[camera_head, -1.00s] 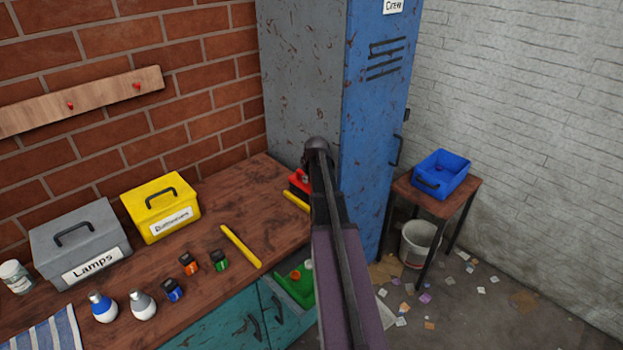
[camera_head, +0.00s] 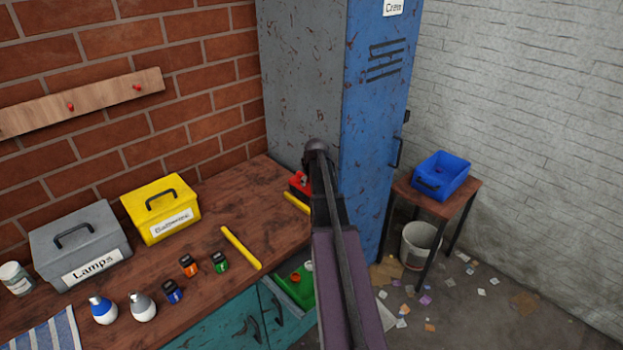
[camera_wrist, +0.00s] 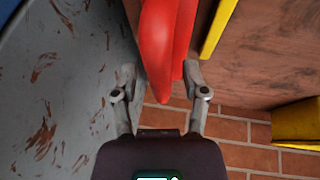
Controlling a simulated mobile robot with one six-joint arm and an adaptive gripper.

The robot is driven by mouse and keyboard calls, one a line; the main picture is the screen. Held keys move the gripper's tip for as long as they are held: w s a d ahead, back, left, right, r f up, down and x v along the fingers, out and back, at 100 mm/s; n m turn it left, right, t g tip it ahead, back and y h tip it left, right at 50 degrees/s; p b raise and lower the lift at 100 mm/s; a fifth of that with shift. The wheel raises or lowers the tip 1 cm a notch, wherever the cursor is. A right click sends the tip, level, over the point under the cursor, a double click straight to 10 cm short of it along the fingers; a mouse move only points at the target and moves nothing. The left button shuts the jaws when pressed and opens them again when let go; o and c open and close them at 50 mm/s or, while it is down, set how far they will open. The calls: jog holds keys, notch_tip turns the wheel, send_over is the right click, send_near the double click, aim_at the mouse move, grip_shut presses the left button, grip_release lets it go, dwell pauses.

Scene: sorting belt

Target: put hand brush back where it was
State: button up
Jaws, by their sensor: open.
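A smooth red tapered thing, which looks like the hand brush (camera_wrist: 163,45), lies between my gripper's fingers in the wrist view. My gripper (camera_wrist: 160,74) is open around its narrow end, with the left finger beside the grey locker side. I cannot tell whether either finger touches it. In the head view a red part (camera_head: 298,186) shows at the back right of the bench, beside the locker. My arm covers the rest of it and hides my gripper there.
The blue-grey locker (camera_head: 305,70) stands close beside my arm. A yellow bar (camera_head: 296,202) lies by the red part, another yellow bar (camera_head: 241,247) nearer the front. A yellow box (camera_head: 150,215), grey box (camera_head: 85,260) and small jars stand left. An open drawer (camera_head: 292,290) juts out below.

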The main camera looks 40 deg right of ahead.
jog(key=p+v, duration=1)
jog(key=v, duration=0.2)
jog(key=shift+p, duration=0.4)
dwell(0.8)
jog(key=shift+a, duration=0.1)
jog(key=s+a+f+g+y, duration=0.1)
jog(key=s+a+g+y, duration=0.15)
jog(key=a, duration=2.05)
jog(key=s+a+g, duration=0.1)
jog(key=s+a, duration=0.4)
jog(key=a, duration=0.3)
jog(key=s+a+m+g, duration=0.1)
jog(key=s+a, duration=0.3)
jog(key=a, duration=0.5)
jog(key=shift+s+f+h, duration=0.35)
jog(key=shift+s, duration=0.05)
